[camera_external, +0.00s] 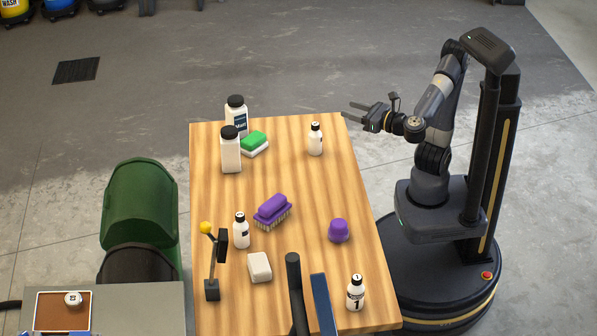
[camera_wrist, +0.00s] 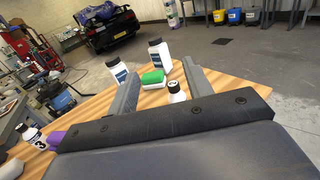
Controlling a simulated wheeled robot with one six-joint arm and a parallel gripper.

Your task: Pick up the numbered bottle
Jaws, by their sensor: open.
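Three small white bottles with black caps stand upright on the wooden table (camera_external: 335,190). The front-right bottle (camera_external: 355,296) shows a "1". The middle-left bottle (camera_external: 241,234) also shows in the wrist view (camera_wrist: 31,135), where its label reads 3. The back-right bottle (camera_external: 315,142) shows no readable number; in the wrist view it (camera_wrist: 176,97) appears between my fingers, its lower part hidden by my gripper's body. My gripper (camera_external: 350,114) is open and empty, beyond the table's back-right edge, apart from that bottle. It also shows in the wrist view (camera_wrist: 157,75).
Two larger white bottles (camera_external: 231,154) (camera_external: 237,118) and a green-and-white sponge (camera_external: 253,141) stand at the back left. A purple brush (camera_external: 272,210), purple knob-shaped object (camera_external: 339,230), white block (camera_external: 260,267) and yellow-tipped stand (camera_external: 212,265) lie nearer. The table between brush and back-right bottle is clear.

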